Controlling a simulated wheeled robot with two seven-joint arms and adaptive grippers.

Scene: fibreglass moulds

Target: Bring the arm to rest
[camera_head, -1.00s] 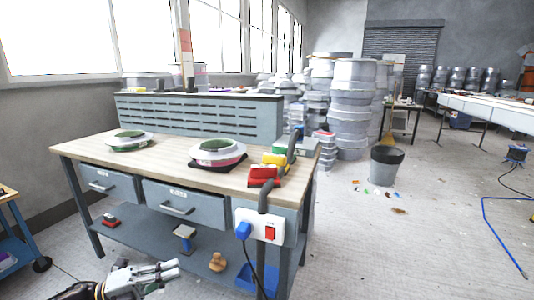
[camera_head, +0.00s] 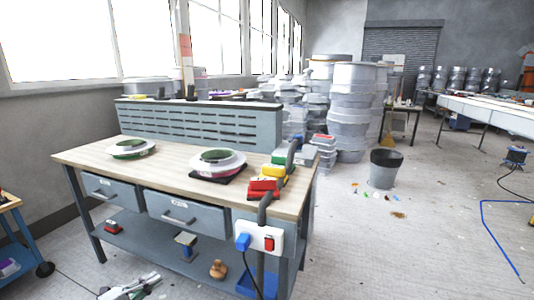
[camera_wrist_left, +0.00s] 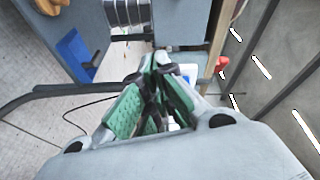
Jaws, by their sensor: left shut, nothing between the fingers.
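My left gripper (camera_head: 140,287) shows at the bottom left of the head view, low in front of the workbench (camera_head: 110,158). Its fingers are together with nothing between them. In the left wrist view the green-padded fingers (camera_wrist_left: 155,100) converge in the middle of the picture, empty. The rest of my left arm is out of the head view. My right gripper is not in view.
The bench top holds two round moulds (camera_head: 131,149) (camera_head: 217,162) and red and yellow blocks (camera_head: 267,183). A power socket (camera_head: 259,237) with a hanging cable is on the bench's front. A bin (camera_head: 384,170) stands right on open floor. A blue cart (camera_head: 22,240) is at left.

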